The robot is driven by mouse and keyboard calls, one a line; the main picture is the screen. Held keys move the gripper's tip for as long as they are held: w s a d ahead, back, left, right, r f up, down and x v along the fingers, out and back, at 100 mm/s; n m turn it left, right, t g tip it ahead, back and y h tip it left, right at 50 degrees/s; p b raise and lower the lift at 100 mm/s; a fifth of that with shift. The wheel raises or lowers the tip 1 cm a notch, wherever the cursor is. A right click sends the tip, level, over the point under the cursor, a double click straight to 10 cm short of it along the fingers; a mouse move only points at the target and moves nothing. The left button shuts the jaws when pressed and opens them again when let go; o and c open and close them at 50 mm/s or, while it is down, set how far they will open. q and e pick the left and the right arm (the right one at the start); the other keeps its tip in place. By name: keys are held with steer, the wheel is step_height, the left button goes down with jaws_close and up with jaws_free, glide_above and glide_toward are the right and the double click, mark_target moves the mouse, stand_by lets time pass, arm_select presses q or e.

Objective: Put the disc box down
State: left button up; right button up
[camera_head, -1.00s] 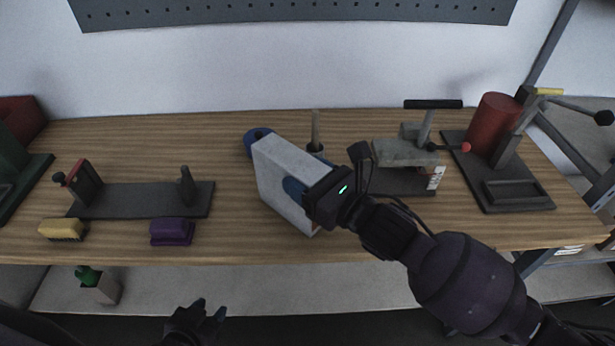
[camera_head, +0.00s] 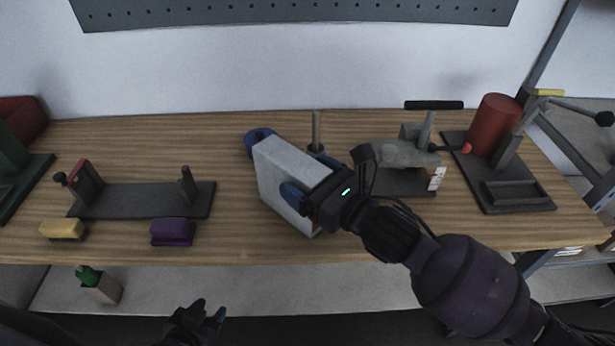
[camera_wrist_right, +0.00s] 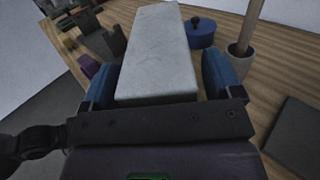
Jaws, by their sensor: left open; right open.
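The disc box (camera_head: 287,180) is a light grey slab-like box standing upright on the wooden bench, slightly angled. It also shows in the right wrist view (camera_wrist_right: 158,55). My right gripper (camera_head: 300,195) is at the box's near right side. Its blue fingers stand on either side of the box, open, with a small gap on the right in the right wrist view (camera_wrist_right: 160,80). The box's underside is hidden. My left gripper (camera_head: 205,318) is open and empty, low in front of the bench.
A blue round container (camera_head: 259,139) and a pot with a wooden stick (camera_head: 316,135) stand behind the box. A grey press-like tool (camera_head: 405,160) is close on the right. A purple brush (camera_head: 172,232) and dark fixture (camera_head: 140,200) lie left. Bench between them is clear.

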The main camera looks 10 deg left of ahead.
steer(key=v, duration=1.1)
steer(key=shift+s+d, duration=0.15)
steer(key=shift+d, duration=0.15)
